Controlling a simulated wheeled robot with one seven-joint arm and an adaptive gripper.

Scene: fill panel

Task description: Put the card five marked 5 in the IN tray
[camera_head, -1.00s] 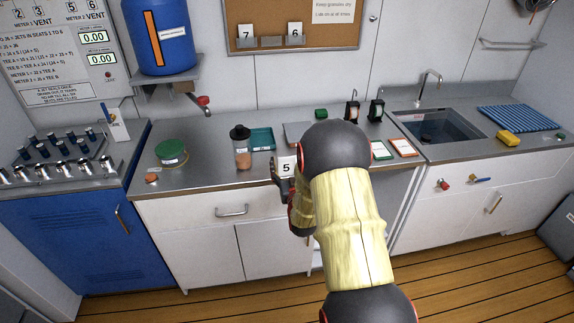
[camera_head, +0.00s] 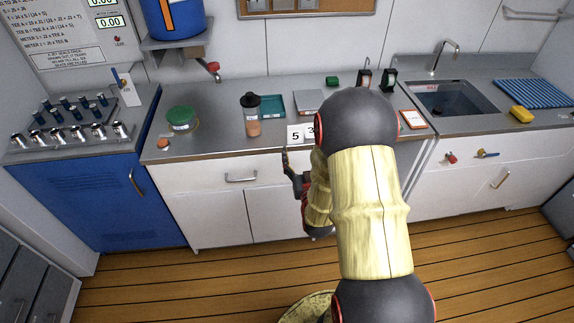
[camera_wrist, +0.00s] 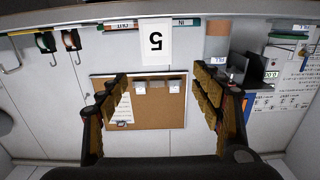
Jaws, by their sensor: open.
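The white card five (camera_head: 295,136), marked 5, stands upright near the front edge of the counter. It shows upside down in the wrist view (camera_wrist: 156,43), in line with the gap between my fingers and beyond their tips. My gripper (camera_head: 292,168) is in front of the counter, below the card in the head view. It is open and empty, and its spread fingers show in the wrist view (camera_wrist: 160,88). The IN tray (camera_wrist: 187,22) shows there as a green-edged strip with an IN label, beside the card. I cannot tell which tray it is in the head view.
A shaker bottle (camera_head: 251,117), teal tray (camera_head: 271,105) and green-lidded tub (camera_head: 181,119) stand on the counter. An orange-edged tray (camera_head: 412,118) lies to the right. An OUT label (camera_wrist: 122,26) shows in the wrist view.

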